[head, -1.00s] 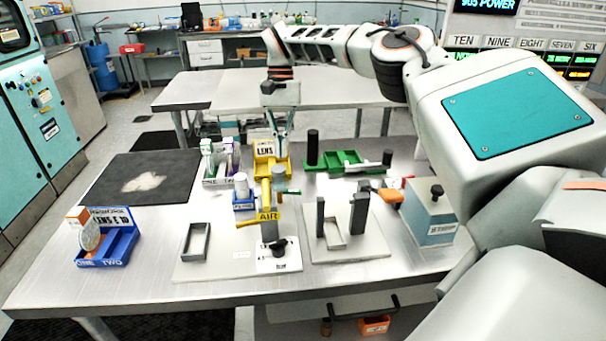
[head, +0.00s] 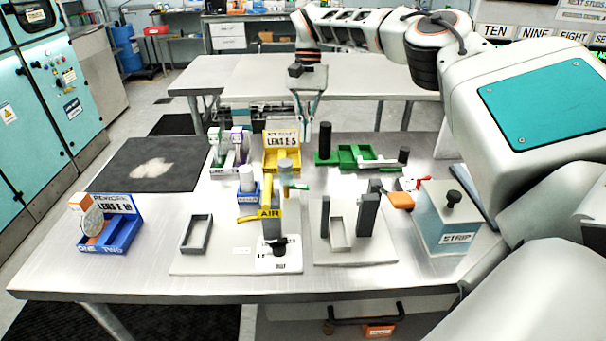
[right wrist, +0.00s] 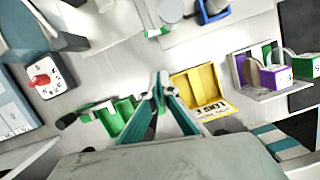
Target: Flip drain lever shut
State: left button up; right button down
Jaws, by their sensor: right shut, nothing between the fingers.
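No part in view is labelled as a drain lever, so I cannot tell for sure which one it is. My right gripper (head: 306,120) is shut and empty, pointing down above the far part of the table, between the yellow bin (head: 283,158) and the green tray (head: 348,156). My left gripper is out of view.
The STRIP box (head: 447,220) stands at the right. A blue bin (head: 112,233) is at the left, near a dark mat (head: 150,165). The table's front left is clear.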

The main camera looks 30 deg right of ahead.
jog(key=b+x, duration=0.7)
jog(key=x, duration=0.3)
jog(key=shift+s+f, duration=0.1)
jog(key=shift+f, duration=0.05)
jog(key=shift+s+a+r, duration=0.2)
jog(key=shift+s+a, duration=0.25)
jog(key=shift+s+a+r, duration=0.25)
jog(key=shift+s+a, duration=0.15)
jog(key=shift+s, duration=0.1)
jog(key=shift+s+a, duration=0.4)
jog(key=shift+s, duration=0.05)
jog(key=shift+a, duration=0.15)
